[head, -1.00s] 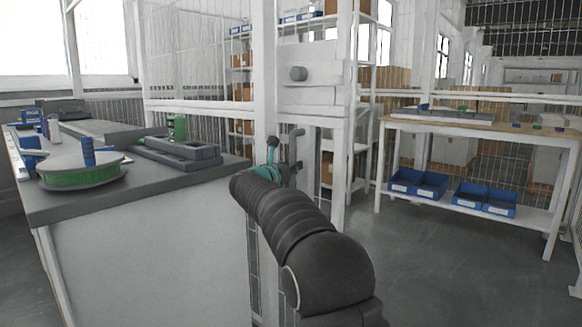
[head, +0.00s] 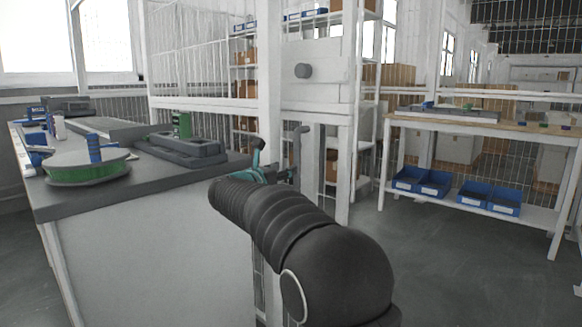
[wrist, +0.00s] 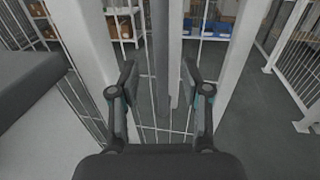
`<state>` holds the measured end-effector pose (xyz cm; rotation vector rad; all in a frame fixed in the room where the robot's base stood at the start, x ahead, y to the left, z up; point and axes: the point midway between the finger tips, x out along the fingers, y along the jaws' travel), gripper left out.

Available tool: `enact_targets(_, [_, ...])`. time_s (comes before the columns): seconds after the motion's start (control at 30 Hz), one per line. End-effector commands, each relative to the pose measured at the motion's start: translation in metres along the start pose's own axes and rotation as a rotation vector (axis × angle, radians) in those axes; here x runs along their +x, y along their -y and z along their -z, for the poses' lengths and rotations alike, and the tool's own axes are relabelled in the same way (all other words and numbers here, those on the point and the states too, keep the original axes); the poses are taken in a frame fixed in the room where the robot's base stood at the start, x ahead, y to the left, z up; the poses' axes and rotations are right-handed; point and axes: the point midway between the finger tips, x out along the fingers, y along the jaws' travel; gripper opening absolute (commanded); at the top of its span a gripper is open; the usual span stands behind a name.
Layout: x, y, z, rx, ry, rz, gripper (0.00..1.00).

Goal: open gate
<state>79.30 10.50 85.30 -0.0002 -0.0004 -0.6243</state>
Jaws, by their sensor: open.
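The gate is a white-framed mesh panel (head: 319,122) beside a white post, with a grey upright bar handle (head: 301,150) bent at its top. My gripper (head: 277,160) is just left of the handle in the head view, partly hidden behind my dark arm. In the wrist view my gripper (wrist: 158,76) is open, with its two dark fingers spread. A grey upright bar (wrist: 160,60), apparently the handle, stands between the fingers in that picture. No contact with either finger shows, and I cannot tell its depth.
A grey-topped workbench (head: 150,180) with a green reel (head: 88,166) fills the left. A table (head: 480,124) with blue bins (head: 487,198) stands at the right behind. White posts rise close on both sides in the wrist view. Open grey floor lies at the lower right.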

Motion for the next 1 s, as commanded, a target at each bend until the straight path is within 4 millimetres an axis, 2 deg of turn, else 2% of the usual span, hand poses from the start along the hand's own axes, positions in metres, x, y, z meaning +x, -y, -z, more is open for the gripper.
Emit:
enact_targets(0.1, [-0.020,-0.001,0.000,0.000,0.000,-0.003,0.47])
enact_targets(0.3, [-0.037,-0.001,0.000,-0.001,0.000,-0.002,0.47])
enact_targets(0.8, [-0.040,-0.001,0.001,-0.047,-0.001,-0.005,0.47])
enact_targets(0.87, [-0.040,-0.008,0.002,-0.104,-0.008,-0.034,0.47])
enact_targets(0.97, [-0.043,-0.034,0.004,-0.277,0.010,-0.153,0.47])
enact_targets(1.0, [-0.046,-0.048,0.010,-0.379,0.027,-0.222,0.47])
